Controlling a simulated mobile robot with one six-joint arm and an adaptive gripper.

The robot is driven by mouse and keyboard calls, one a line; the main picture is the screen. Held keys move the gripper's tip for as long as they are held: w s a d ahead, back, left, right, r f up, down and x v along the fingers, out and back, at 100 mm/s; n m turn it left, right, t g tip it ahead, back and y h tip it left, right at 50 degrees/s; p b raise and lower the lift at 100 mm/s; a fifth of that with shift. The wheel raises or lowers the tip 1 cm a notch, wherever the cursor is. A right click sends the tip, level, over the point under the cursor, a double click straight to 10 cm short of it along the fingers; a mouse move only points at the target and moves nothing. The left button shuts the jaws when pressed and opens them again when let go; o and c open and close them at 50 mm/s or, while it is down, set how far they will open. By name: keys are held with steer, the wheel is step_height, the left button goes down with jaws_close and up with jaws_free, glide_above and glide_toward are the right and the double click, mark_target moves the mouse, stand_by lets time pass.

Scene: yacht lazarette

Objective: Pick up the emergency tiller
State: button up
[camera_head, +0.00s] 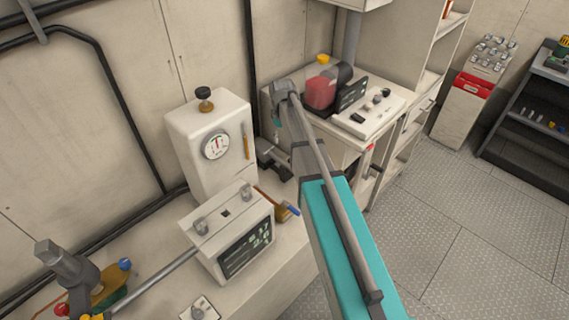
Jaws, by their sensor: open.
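A long, thin grey bar (155,281), which I take to be the emergency tiller, lies slanted across the bench at the lower left. My teal arm reaches up from the bottom right. My gripper (272,158) seems to be the small dark grey part below the arm's far end, beyond the white box and well away from the bar. It looks open and empty; its fingertips are hard to make out.
The white panel box (218,226) and a tall white gauge box (212,146) stand on the bench. A grey fitting with coloured knobs (67,264) is beside the bar. A brown tool with a blue end (285,211) lies behind the panel box. Open floor (465,225) is at right.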

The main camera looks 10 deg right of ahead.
mark_target(282, 160)
steer(key=shift+f+b, duration=3.85)
steer(key=shift+f, duration=0.2)
steer(key=shift+f, duration=0.15)
steer(key=shift+s+a+f+b, duration=0.15)
steer(key=shift+f+b, duration=2.35)
steer(key=shift+b, duration=0.2)
jaws_close()
